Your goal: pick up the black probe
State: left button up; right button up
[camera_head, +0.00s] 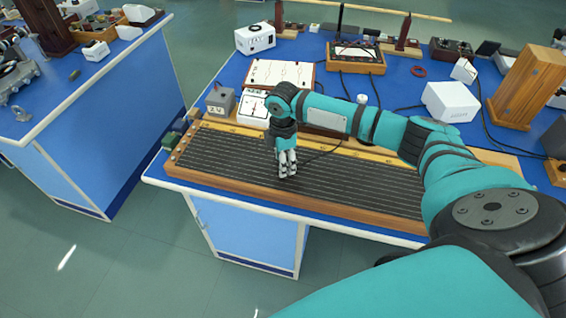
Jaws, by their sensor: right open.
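My right gripper (287,171) points down just over the long wooden board (240,191) with dark strips and several parallel wires. It is open, though its fingers look close together from this angle. I cannot make out the black probe clearly; the gripper may hide it. A thin dark lead (322,154) runs from beside the fingers to the right across the board. Whether the fingers touch the board or the lead, I cannot tell. My left gripper is not in view.
Behind the board stand a grey box (220,100), a white meter (253,106) and a white-faced panel (281,74). A white box (450,101) and a wooden stand (528,86) are at right. Another blue bench (110,99) stands at left across a floor gap.

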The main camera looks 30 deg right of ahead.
grip_shut()
dwell(0.3)
dwell(0.3)
